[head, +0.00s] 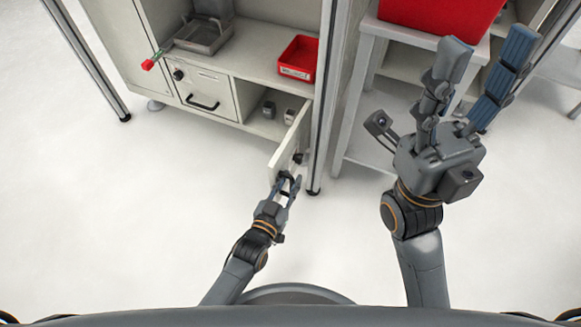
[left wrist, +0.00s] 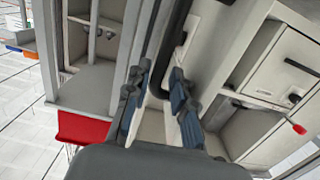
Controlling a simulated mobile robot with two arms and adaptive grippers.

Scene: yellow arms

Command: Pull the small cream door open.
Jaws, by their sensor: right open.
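The small cream door (head: 285,148) stands swung open at the right end of the cabinet's lower shelf, its panel pointing towards me. My right gripper (head: 487,75) is open and empty, raised at the right, away from the door.
A closed drawer front (head: 203,92) with a black handle is left of the opening. Small grey items (head: 268,109) sit inside. A red bin (head: 299,57) and metal tray (head: 204,36) stand above. The floor in front is clear.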

